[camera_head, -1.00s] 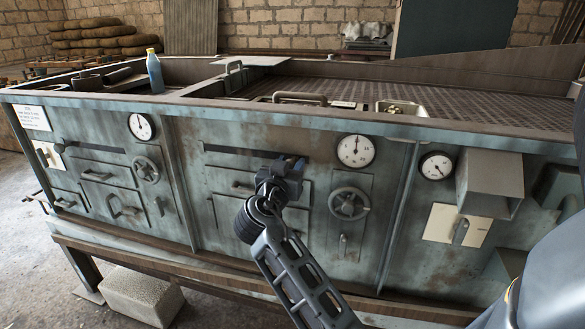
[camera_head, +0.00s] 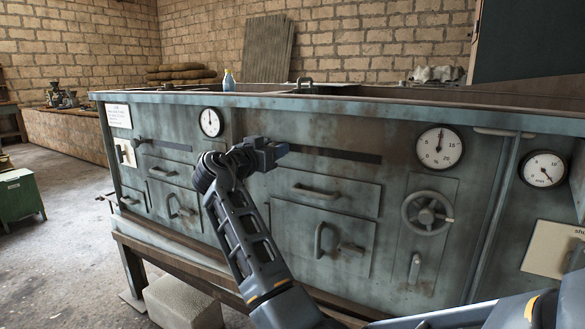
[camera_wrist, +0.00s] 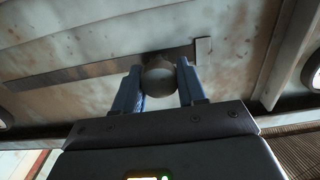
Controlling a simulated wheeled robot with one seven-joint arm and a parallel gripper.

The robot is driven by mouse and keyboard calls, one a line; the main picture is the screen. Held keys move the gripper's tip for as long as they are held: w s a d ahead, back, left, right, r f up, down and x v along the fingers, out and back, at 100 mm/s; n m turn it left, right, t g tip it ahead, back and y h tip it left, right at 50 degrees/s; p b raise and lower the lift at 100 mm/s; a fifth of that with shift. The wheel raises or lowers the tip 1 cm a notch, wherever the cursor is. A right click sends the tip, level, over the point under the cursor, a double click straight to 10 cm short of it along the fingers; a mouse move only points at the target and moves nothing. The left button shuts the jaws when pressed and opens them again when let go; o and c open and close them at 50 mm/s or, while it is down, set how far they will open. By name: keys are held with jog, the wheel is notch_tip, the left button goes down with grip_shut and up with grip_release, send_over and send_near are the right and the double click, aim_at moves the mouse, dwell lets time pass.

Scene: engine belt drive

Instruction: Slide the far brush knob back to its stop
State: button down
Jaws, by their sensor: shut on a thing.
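My gripper (camera_head: 268,152) is at the left end of the visible part of a long dark slot (camera_head: 335,154) in the machine's front panel. In the wrist view my gripper (camera_wrist: 160,68) has its two blue fingers on either side of a round grey brush knob (camera_wrist: 158,78) and is shut on it. The slot (camera_wrist: 100,72) runs away to the left there. In the head view the gripper hides the knob.
A dial gauge (camera_head: 440,148) and a handwheel (camera_head: 427,213) are right of the slot. Drawers with handles (camera_head: 317,190) lie below it. Another slot (camera_head: 166,145) and gauge (camera_head: 210,122) are to the left. A stone block (camera_head: 183,300) lies on the floor.

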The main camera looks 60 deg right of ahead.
jog(key=shift+w+a, duration=0.15)
jog(key=shift+w, duration=0.75)
jog(key=c, duration=0.7)
grip_release()
jog(key=shift+s+a, duration=0.15)
jog(key=shift+a, duration=1.8)
jog(key=shift+s+a, duration=0.15)
jog(key=shift+a, duration=1.75)
